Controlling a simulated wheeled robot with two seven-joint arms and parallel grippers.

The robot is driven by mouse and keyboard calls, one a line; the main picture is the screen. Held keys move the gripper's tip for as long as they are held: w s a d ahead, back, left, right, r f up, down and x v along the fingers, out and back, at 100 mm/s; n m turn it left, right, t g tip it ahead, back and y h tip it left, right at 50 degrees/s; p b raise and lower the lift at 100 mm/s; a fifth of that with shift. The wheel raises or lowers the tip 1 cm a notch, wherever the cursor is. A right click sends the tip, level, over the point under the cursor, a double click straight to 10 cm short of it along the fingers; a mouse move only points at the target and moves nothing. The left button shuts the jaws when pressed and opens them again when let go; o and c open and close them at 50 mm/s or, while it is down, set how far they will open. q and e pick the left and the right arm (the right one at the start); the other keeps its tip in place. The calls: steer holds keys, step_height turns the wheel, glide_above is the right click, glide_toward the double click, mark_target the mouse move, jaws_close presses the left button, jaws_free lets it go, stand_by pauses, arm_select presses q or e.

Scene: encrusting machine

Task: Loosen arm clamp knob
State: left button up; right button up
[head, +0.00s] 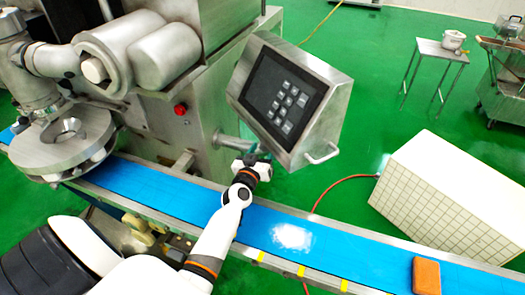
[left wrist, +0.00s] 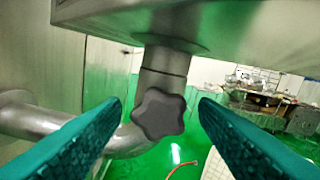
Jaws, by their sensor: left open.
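The arm clamp knob (left wrist: 158,113) is a dark grey, lobed knob on a metal post under the control panel. In the left wrist view it sits midway between the two teal fingers of my left gripper (left wrist: 162,122), which are open on either side of it with gaps showing. I cannot tell how deep the knob lies between the fingers. In the head view my left gripper (head: 256,160) is at the panel's lower left, and the knob is hidden there. My right gripper is in neither view.
The control panel (head: 285,98) overhangs the knob, with a bent support pipe (left wrist: 40,122) beside it. The conveyor (head: 185,197) with its blue belt runs below my left arm, carrying white powder (head: 292,236) and an orange block (head: 426,275). A tiled white box (head: 455,195) stands at right.

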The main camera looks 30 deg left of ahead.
arm_select(q)
steer(key=c, duration=1)
